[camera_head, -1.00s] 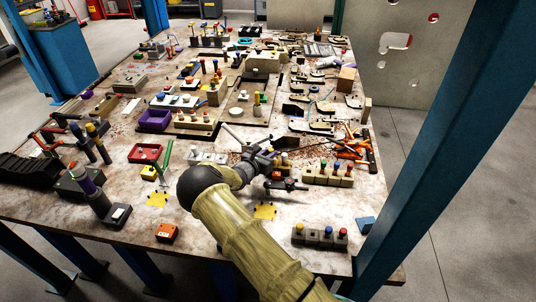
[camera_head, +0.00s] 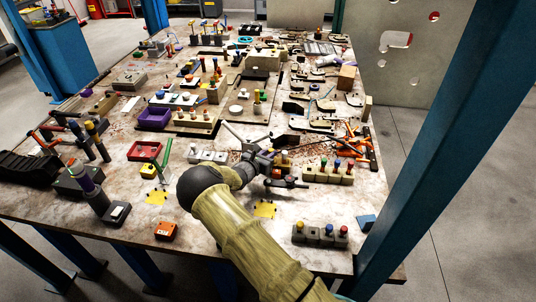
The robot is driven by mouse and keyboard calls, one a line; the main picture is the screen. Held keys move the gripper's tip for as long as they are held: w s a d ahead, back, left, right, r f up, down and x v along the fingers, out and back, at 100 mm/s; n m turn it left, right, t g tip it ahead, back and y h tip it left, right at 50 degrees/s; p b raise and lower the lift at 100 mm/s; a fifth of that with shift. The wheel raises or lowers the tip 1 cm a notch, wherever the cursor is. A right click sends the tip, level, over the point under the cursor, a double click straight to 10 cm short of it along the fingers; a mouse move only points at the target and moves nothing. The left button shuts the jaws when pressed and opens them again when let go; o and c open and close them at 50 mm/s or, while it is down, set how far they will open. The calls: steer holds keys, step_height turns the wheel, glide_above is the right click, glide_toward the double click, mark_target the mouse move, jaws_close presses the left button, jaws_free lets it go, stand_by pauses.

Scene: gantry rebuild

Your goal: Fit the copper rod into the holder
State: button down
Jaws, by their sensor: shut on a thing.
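My gripper (camera_head: 270,160) is at the middle right of the table, low over the tabletop, seen from behind. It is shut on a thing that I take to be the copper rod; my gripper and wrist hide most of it. A small copper-tan upright piece (camera_head: 284,155) shows just beyond the fingers. Just right of the gripper is a beige block (camera_head: 328,178) with several coloured pegs. A grey block (camera_head: 318,240) with several coloured tops stands nearer me. I cannot tell which block is the holder, or whether the rod touches one.
Orange-handled tools (camera_head: 355,145) lie right of the gripper. A grey block (camera_head: 207,157) stands to its left, with a red tray (camera_head: 144,151) and purple tray (camera_head: 154,117) further left. A blue post (camera_head: 448,130) rises at the right.

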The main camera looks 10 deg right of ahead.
steer(key=shift+f, duration=0.15)
steer(key=c, duration=1.2)
jaws_free()
steer(key=shift+s+a, duration=0.35)
steer(key=shift+a, duration=0.05)
steer(key=b+v, duration=0.3)
steer(key=v, duration=1.3)
steer(key=shift+r+b, duration=0.2)
steer(key=shift+b, duration=0.2)
steer(key=shift+s, duration=0.15)
